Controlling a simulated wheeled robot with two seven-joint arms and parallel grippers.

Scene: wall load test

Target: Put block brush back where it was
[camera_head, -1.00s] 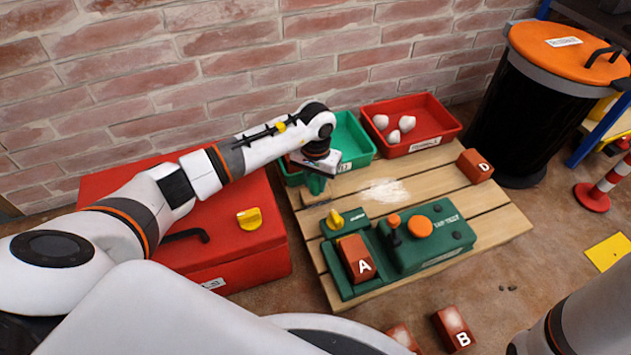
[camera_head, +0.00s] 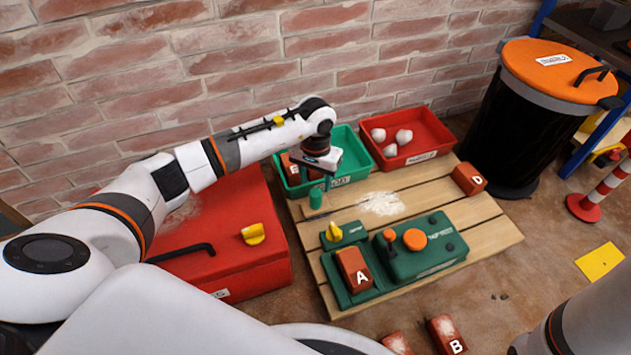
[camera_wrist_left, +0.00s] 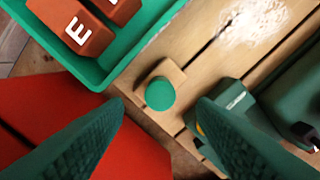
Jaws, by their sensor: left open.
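The block brush, a small wooden block with a round green handle (camera_head: 316,198), stands on the pallet's left edge beside the green tray. In the left wrist view its wooden block (camera_wrist_left: 168,72) and green handle top lie between and beyond my fingers. My left gripper (camera_head: 324,183) is above and close to the brush. Its dark green fingers (camera_wrist_left: 158,108) are spread apart with nothing between the tips. My right gripper is out of view; only part of that arm shows at lower right.
A green tray (camera_head: 350,178) with red blocks and a red tray (camera_head: 432,153) with white lumps stand behind. A green test device (camera_head: 425,255) with block A (camera_head: 354,270), block D (camera_head: 469,179) and white powder (camera_head: 381,203) are on the pallet. A red case (camera_head: 225,275) is left.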

